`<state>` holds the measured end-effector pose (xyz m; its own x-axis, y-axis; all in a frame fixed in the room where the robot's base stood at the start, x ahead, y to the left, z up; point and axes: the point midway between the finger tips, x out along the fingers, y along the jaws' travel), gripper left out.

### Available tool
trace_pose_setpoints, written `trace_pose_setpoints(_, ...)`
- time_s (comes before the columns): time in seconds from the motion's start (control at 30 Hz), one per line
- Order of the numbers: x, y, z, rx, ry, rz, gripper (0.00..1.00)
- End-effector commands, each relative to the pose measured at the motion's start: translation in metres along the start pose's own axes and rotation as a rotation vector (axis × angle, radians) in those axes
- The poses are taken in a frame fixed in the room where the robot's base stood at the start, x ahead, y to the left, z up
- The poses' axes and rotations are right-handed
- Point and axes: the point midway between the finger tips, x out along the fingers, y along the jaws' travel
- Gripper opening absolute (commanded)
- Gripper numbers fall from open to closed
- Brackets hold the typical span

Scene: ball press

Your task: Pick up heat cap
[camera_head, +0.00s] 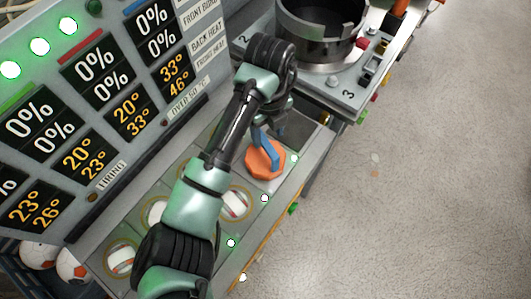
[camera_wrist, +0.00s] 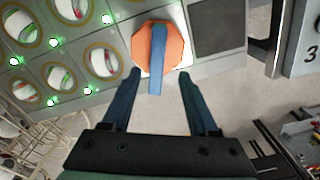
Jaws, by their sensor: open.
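The heat cap is an orange, many-sided disc with a blue bar handle across its top. In the head view the heat cap (camera_head: 262,163) sits on the grey panel at the end of a row of round sockets. In the wrist view the heat cap (camera_wrist: 174,47) is at top centre, its blue handle pointing down the picture. My gripper (camera_wrist: 159,73) is open and empty, with its two blue fingers on either side of the handle's lower end. In the head view my gripper (camera_head: 270,134) is just above the cap, and my arm partly hides it.
Several round sockets (camera_wrist: 102,59) with small green lights lie beside the cap. A dark square plate (camera_wrist: 217,26) is on its other side. A display board (camera_head: 90,100) stands at the left. A dark cylindrical vessel (camera_head: 318,35) stands at the back. The floor (camera_head: 430,180) at right is clear.

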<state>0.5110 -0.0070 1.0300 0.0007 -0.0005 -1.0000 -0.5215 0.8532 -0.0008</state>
Motion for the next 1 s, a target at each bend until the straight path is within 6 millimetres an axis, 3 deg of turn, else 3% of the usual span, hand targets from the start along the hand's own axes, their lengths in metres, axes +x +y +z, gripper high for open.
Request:
trace_pose_setpoints(0.3,0.042,0.005,0.003,-0.002,0.002,0.002,0.60)
trace_pose_setpoints(0.6,0.047,0.005,0.003,0.000,0.000,0.001,0.58)
trace_pose_setpoints(0.9,0.047,0.005,0.003,-0.001,0.000,0.001,0.04)
trace_pose_setpoints(1.0,0.047,0.005,0.003,-0.001,0.000,0.001,0.00)
